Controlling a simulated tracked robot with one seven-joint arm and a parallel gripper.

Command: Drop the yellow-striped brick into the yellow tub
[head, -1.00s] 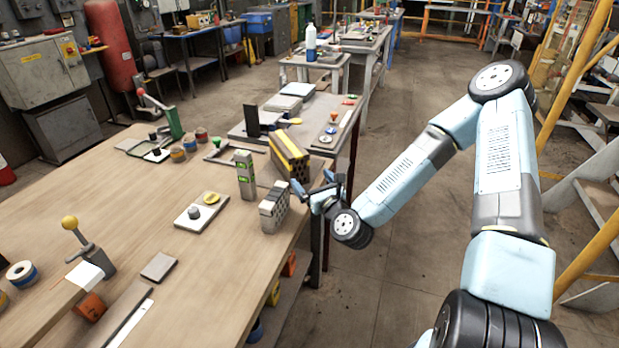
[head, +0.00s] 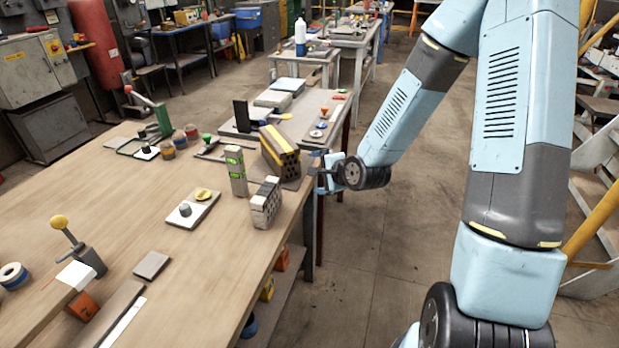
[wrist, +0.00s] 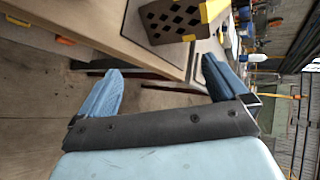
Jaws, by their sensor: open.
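A white plate (head: 192,210) with knobs lies nearby. Orange bins (head: 282,258) sit under the bench. Open floor (head: 400,260) lies to its right.

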